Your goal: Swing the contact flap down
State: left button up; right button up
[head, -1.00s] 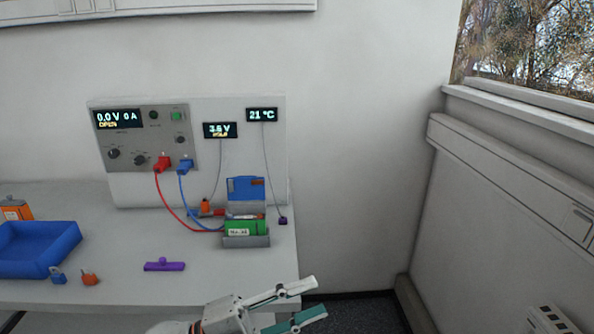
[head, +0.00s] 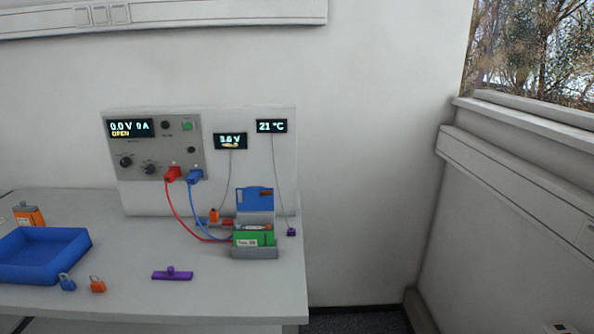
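The blue contact flap (head: 254,200) stands upright at the back of a grey cell holder (head: 255,253) near the table's right end. A green cell (head: 245,237) with a white label sits in the holder, in front of the flap. Red and blue leads run from the cycler's plugs down to the holder's left side. Neither of my grippers shows in the head view.
The cycler panel (head: 155,144) reads 0.0 V, 0 A, OPEN. A purple handled piece (head: 172,274), a blue padlock (head: 67,282), an orange padlock (head: 97,285) and a blue tray (head: 82,242) lie left of the holder. A purple sensor (head: 291,232) is close on its right.

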aim_at(250, 199)
jog(key=i+l+z, duration=0.3)
jog(key=i+l, duration=0.55)
jog(key=l, duration=0.1)
